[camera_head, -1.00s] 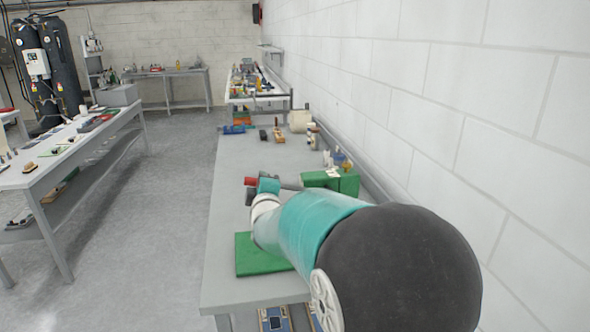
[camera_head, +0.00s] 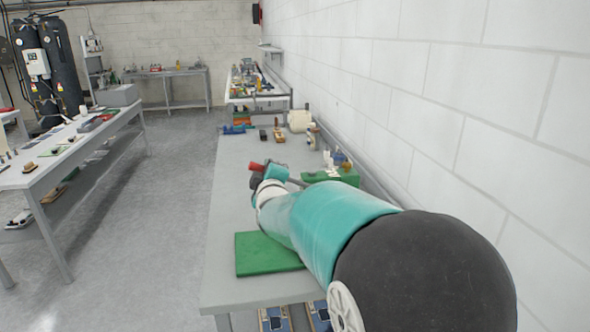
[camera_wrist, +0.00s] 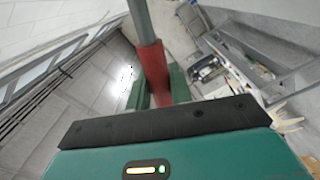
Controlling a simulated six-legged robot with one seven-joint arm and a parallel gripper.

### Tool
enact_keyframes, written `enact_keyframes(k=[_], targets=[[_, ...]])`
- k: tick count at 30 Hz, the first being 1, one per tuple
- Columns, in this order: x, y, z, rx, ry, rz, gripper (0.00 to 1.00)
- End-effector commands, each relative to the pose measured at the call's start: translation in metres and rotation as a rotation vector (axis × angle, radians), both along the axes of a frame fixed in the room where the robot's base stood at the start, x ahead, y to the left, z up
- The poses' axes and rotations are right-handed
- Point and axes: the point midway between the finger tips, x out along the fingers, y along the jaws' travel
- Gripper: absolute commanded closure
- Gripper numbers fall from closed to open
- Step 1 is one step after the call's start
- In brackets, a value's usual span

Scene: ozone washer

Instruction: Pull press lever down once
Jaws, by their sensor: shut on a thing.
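The press (camera_head: 330,178) is a green body on the grey workbench, to the right of my gripper in the head view. Its lever is a thin grey rod (camera_head: 297,182) that slants up and left from the press to a red grip (camera_head: 257,167). My gripper (camera_head: 262,178) is shut on the red grip of the lever. In the wrist view the red grip (camera_wrist: 153,70) passes between two green finger-like parts, and the grey rod runs up out of the picture. My arm hides part of the press.
A green mat (camera_head: 262,254) lies on the near left of the workbench (camera_head: 228,195). Small tools and a white roll (camera_head: 299,121) stand farther along it. A white block wall (camera_head: 480,130) borders the bench on the right. Open floor (camera_head: 165,220) lies to the left.

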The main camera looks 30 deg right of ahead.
Motion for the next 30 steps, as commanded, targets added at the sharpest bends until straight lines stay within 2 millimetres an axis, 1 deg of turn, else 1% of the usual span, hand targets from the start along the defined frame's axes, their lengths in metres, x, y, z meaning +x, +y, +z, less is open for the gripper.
enact_keyframes(k=[2, 5, 18, 26, 27, 30], targets=[[-0.001, -0.003, -0.002, 0.002, 0.003, -0.006, 0.99], [-0.002, -0.005, 0.001, 0.018, -0.003, -0.006, 0.99], [-0.006, -0.020, 0.027, 0.168, -0.050, -0.007, 0.98], [-0.007, -0.021, 0.028, 0.182, -0.052, -0.006, 0.99], [-0.007, -0.021, 0.028, 0.182, -0.052, -0.006, 0.75], [-0.006, -0.020, 0.028, 0.180, -0.054, -0.005, 0.56]])
